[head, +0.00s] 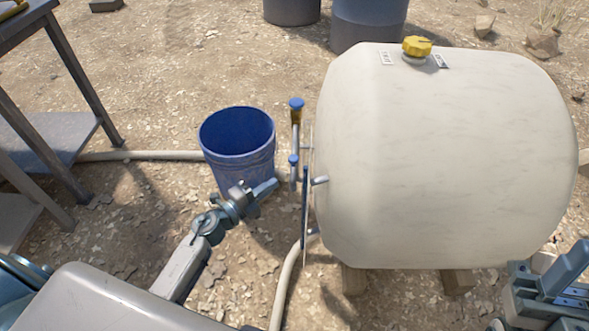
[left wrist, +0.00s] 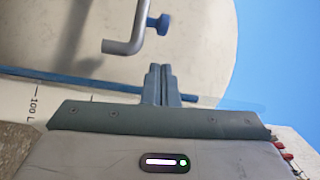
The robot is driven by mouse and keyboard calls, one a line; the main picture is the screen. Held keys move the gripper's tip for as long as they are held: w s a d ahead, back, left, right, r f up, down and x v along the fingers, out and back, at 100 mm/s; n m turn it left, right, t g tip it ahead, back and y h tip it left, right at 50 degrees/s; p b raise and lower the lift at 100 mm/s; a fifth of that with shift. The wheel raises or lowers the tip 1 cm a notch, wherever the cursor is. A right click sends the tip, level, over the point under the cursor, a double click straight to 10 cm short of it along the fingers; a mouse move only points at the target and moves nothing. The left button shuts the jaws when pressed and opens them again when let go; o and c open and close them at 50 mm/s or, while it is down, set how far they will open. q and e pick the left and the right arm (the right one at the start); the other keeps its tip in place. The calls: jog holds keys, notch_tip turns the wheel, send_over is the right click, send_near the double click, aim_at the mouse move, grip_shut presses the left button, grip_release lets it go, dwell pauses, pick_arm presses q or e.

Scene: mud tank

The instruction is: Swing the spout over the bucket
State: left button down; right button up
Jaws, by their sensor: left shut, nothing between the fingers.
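The blue bucket (head: 237,165) stands open and upright on the ground, left of the cream tank (head: 440,160). The grey spout (head: 293,177), with a blue knob (head: 293,160) on its bend, hangs by the tank's left end, right of the bucket rim and not over its opening. In the left wrist view the bent spout (left wrist: 122,46) and its knob (left wrist: 160,22) show beyond my fingertips, apart from them. My left gripper (head: 270,187) is shut and empty, in front of the spout. My right gripper (head: 562,272) is partly cut off at the lower right; its jaw gap is unclear.
A blue upright bar (head: 305,215) runs along the tank's end near my left gripper. A pale hose (head: 285,285) lies below it. A metal table (head: 75,65) stands left, and drums (head: 367,22) stand behind.

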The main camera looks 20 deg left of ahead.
pick_arm(q)
jog(key=x, duration=1)
jog(key=shift+b, duration=0.35)
